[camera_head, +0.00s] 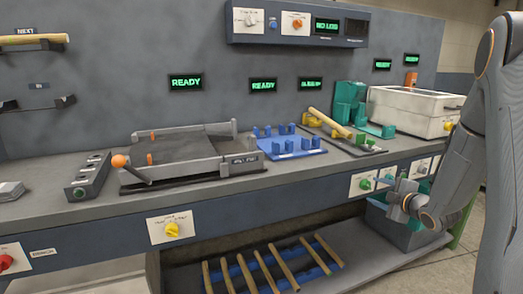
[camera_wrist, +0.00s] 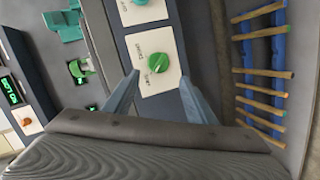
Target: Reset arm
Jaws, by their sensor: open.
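My gripper (camera_head: 398,192) is at the right of the bench, in front of its front panel, with my arm coming down from the upper right. In the wrist view my gripper (camera_wrist: 158,80) has its two fingers apart and nothing between them. A green knob (camera_wrist: 158,62) on a white plate shows just beyond the fingertips; I cannot tell that either finger touches it. In the head view a green knob (camera_head: 365,184) on a white plate is just left of my gripper.
The bench holds a grey frame fixture with an orange-ended lever (camera_head: 120,161), a blue fixture (camera_head: 290,143), a wooden rod (camera_head: 329,122) and a white bin (camera_head: 412,108). Several rods lie on a blue rack (camera_head: 285,268) below. A grey bin (camera_head: 400,232) stands under my gripper.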

